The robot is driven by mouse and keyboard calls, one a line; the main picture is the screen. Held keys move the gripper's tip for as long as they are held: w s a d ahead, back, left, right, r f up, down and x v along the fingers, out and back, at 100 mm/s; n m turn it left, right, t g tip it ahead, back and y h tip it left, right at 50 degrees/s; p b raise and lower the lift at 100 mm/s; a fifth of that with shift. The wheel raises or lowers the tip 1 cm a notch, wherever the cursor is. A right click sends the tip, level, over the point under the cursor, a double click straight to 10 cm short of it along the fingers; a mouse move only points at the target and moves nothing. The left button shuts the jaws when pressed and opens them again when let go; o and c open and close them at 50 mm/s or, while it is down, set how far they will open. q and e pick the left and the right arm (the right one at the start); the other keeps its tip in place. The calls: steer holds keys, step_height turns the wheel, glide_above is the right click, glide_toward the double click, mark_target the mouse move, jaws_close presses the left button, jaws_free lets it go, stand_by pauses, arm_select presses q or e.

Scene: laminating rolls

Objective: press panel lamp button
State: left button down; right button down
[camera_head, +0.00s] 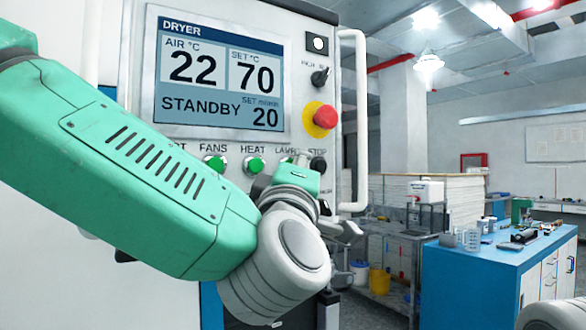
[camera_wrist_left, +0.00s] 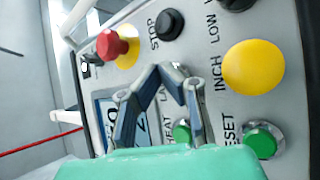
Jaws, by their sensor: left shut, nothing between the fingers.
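The dryer's control panel (camera_head: 225,140) fills the left and middle of the head view. Its LAMP label (camera_head: 286,151) is partly covered by my left gripper (camera_head: 302,158), and the lamp button itself is hidden behind it. In the left wrist view my left gripper (camera_wrist_left: 164,72) is shut and empty, its fingertips together over the panel between the black STOP button (camera_wrist_left: 170,25) and the green HEAT button (camera_wrist_left: 182,132). I cannot tell whether the fingertips touch the lamp button. My right gripper is not in view.
A red emergency knob (camera_head: 325,117) on a yellow base sits above the STOP button. Green FANS (camera_head: 215,163) and HEAT buttons are on the same row. A white handle bar (camera_head: 361,120) runs along the panel's right side. A blue workbench (camera_head: 465,275) stands at right.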

arm_select(q)
steer(key=shift+w+a, duration=0.1)
steer(key=shift+w, duration=0.05)
stand_by(0.3)
steer(key=shift+s+d+b, duration=0.35)
steer(key=shift+s+d, duration=0.05)
steer(key=shift+s, duration=0.35)
steer(key=s+d, duration=0.1)
steer(key=s, duration=0.1)
steer(key=s+d+b, duration=0.1)
steer(key=s+d, duration=0.1)
stand_by(0.4)
stand_by(0.6)
